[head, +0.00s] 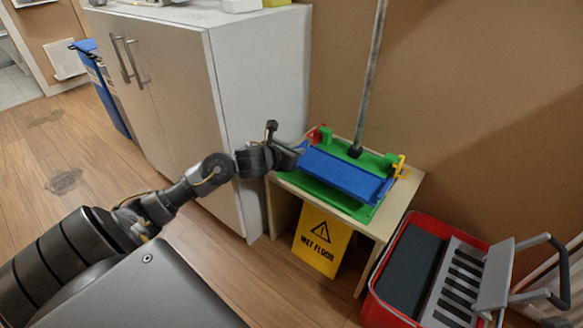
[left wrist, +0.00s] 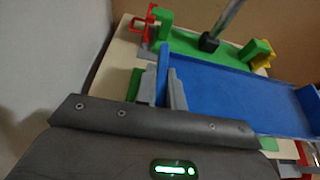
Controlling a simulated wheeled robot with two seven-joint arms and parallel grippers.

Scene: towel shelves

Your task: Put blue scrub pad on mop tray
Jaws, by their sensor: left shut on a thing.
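The blue scrub pad (head: 342,172) is a long blue piece with raised edges, and it lies over the green mop tray (head: 347,205) on a small wooden stand. In the left wrist view the pad (left wrist: 235,88) fills the right side, with green parts of the tray (left wrist: 190,42) behind it. My left gripper (head: 298,150) is at the pad's left end. In the left wrist view its fingers (left wrist: 163,92) are closed on the pad's upright left edge. I cannot tell whether the pad's underside rests on the tray. My right gripper is not in view.
A grey mop pole (head: 370,75) rises behind the pad. Red (head: 320,135) and yellow (head: 399,166) fittings flank it. A white cabinet (head: 255,100) stands close left of the stand (head: 408,195). A yellow wet floor sign (head: 321,242) is under it. A red mop bucket (head: 385,312) stands right.

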